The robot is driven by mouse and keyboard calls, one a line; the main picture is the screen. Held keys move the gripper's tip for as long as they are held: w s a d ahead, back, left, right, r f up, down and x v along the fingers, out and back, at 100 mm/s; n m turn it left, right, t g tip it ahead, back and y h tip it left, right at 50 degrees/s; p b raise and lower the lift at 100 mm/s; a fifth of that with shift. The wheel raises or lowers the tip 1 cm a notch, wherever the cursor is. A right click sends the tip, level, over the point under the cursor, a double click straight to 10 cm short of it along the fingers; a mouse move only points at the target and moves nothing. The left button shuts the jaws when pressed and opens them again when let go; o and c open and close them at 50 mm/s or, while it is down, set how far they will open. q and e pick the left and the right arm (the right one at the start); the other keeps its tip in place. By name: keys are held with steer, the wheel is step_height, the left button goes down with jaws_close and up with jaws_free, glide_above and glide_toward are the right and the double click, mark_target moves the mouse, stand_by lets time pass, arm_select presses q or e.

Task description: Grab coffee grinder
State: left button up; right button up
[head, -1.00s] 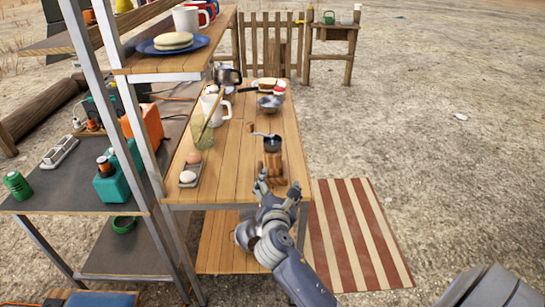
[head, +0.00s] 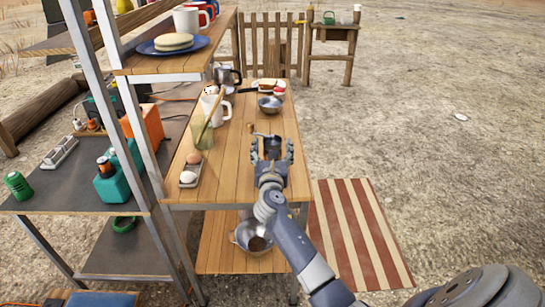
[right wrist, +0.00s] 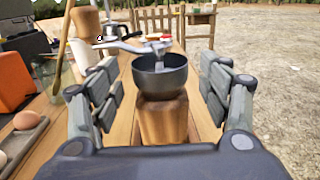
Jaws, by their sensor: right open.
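The coffee grinder (right wrist: 163,118) stands upright on the wooden table, with a wooden body, a dark metal bowl on top and a crank handle pointing left. In the head view the grinder (head: 267,139) is mostly hidden behind my right gripper (head: 272,156). In the right wrist view my right gripper (right wrist: 165,95) is open, with one finger on each side of the grinder and a visible gap on both sides. My left gripper does not show.
On the wooden table (head: 229,168) are a tray with eggs (head: 190,170), a green glass (head: 203,134), a white mug (head: 217,106) and a metal bowl (head: 270,104). A metal-framed shelf (head: 140,130) stands at left. Open ground lies to the right.

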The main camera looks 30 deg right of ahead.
steer(key=x, duration=0.2)
steer(key=shift+w+d+f, duration=0.1)
steer(key=shift+w+d, duration=0.1)
steer(key=shift+w, duration=0.1)
steer(key=c, duration=1.5)
steer(key=shift+c, duration=0.2)
steer(key=shift+r, duration=0.25)
